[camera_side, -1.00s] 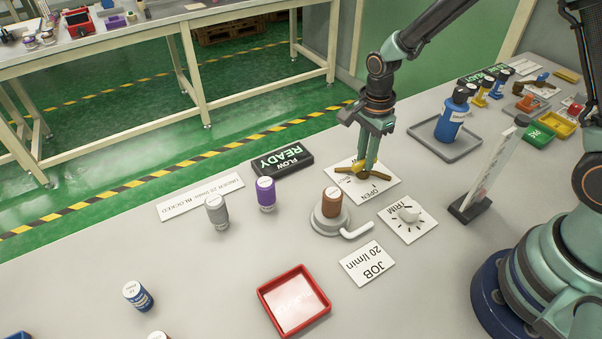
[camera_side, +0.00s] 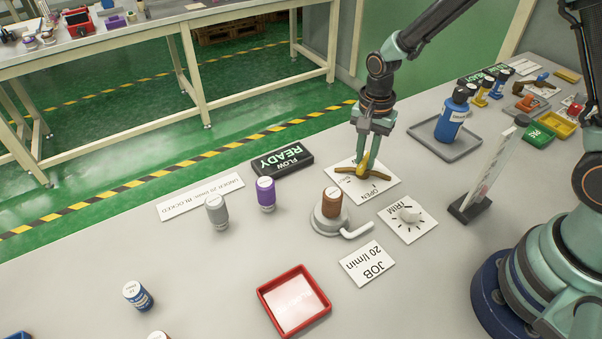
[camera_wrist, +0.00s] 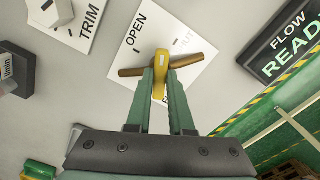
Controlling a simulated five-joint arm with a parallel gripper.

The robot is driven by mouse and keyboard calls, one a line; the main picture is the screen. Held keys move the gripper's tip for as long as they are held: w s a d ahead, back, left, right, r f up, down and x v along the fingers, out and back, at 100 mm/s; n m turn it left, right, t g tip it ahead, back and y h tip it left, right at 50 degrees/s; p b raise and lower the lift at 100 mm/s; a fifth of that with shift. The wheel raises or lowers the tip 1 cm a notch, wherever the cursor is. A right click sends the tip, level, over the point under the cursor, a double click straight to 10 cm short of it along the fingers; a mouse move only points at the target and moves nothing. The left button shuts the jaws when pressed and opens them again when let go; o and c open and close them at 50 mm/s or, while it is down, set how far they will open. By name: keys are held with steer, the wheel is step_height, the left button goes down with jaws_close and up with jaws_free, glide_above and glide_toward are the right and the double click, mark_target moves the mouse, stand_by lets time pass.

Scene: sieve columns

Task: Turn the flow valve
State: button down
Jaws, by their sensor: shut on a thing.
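The flow valve has a brown crossbar (camera_side: 382,175) with a yellow grip (camera_side: 368,160) at its centre. It sits on a white plate (camera_side: 385,187) marked OPEN. In the wrist view the yellow grip (camera_wrist: 161,62) stands across the brown bar (camera_wrist: 130,72), whose ends reach out to both sides. My gripper (camera_side: 370,154) points down over the valve, its two fingers shut on the yellow grip. The fingers (camera_wrist: 161,88) also show in the wrist view, one on each side of it.
A black FLOW READY sign (camera_side: 283,160) lies beyond the plate. The white TRIM dial (camera_side: 408,216) and a brown-capped column on a grey base (camera_side: 331,210) are close by. A clear upright gauge (camera_side: 485,175) and a blue bottle (camera_side: 451,118) stand to the right.

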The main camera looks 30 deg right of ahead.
mark_target(365, 160)
steer(key=n, duration=1.2)
steer(key=shift+r+n, duration=0.1)
steer(key=shift+n, duration=0.2)
stand_by(0.4)
steer(key=c, duration=0.8)
jaws_free()
step_height(365, 160, up, 12)
